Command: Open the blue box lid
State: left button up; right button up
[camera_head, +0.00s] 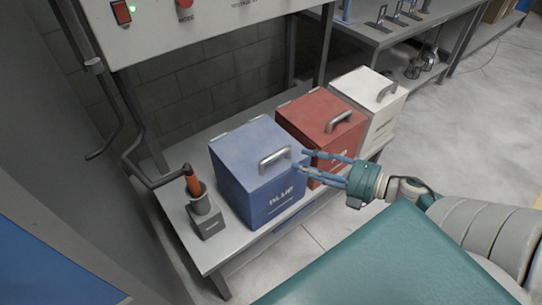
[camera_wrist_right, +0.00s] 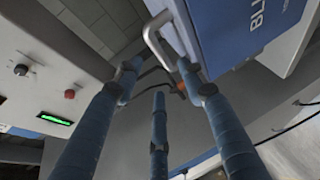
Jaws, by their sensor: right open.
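The blue box (camera_head: 262,172) sits on a grey bench with its lid (camera_head: 250,143) closed. A silver handle (camera_head: 276,156) is on the lid near its right front edge. My right gripper (camera_head: 304,166) is open, to the right of the handle, its fingers pointing left toward it. In the right wrist view, the blue box (camera_wrist_right: 237,32) is at upper right and the handle (camera_wrist_right: 152,36) shows just beyond the spread fingertips (camera_wrist_right: 158,75). The fingers hold nothing; whether one touches the handle is unclear. My left gripper is not in view.
A red box (camera_head: 318,118) and a white box (camera_head: 375,95) stand in a row behind the blue one. A grey holder (camera_head: 206,215) with an orange-handled tool stands left of it. A control panel (camera_head: 200,22) hangs above. Floor to the right is clear.

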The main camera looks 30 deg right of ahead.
aim_at(277, 156)
jog(key=p+x, duration=0.1)
jog(key=x, duration=0.9)
jog(key=shift+w+a, duration=0.15)
jog(key=shift+w, duration=0.05)
grip_shut()
